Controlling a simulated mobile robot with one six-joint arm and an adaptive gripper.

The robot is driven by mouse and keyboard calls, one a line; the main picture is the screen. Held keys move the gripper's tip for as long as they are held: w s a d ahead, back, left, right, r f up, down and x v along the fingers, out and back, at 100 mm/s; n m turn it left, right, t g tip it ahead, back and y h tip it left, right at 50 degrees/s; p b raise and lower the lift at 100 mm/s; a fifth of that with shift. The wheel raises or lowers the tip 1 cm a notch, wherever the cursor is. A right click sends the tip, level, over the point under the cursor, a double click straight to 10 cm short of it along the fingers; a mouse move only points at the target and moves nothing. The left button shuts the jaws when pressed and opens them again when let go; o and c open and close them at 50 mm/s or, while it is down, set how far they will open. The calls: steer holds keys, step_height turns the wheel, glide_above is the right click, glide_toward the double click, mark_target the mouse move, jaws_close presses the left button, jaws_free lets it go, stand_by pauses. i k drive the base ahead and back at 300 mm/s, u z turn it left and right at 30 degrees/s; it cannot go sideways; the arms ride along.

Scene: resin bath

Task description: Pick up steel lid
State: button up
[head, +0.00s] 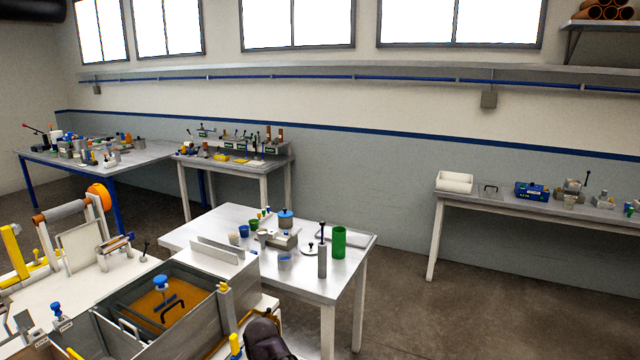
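A small round pale grey lid-like disc with a dark knob (314,248) lies on the white-topped table in the middle. It looks like a steel lid, but it is small in the picture and I cannot be sure. A flat grey plate with a dark handle (491,189) lies on the right bench and could also be a lid. The grey metal bath (206,322) at the bottom holds an amber surface, with a black handle and a blue knob over it. My gripper's fingers do not show. A dark rounded part at the bottom edge may belong to my arm.
The middle table (345,262) also holds a green cylinder (339,242), a grey post (322,262), blue cups and a blue-topped pot (286,220). Benches with small items stand along the back wall and at right. The floor (400,320) between the middle table and right bench is clear.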

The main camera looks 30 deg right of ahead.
mark_target(489, 191)
steer(key=z, duration=4.8)
steer(key=i, duration=0.1)
steer(key=u, duration=3)
steer(key=i, duration=0.6)
steer(key=z, duration=0.1)
steer(key=k, duration=0.3)
steer(key=z, duration=0.05)
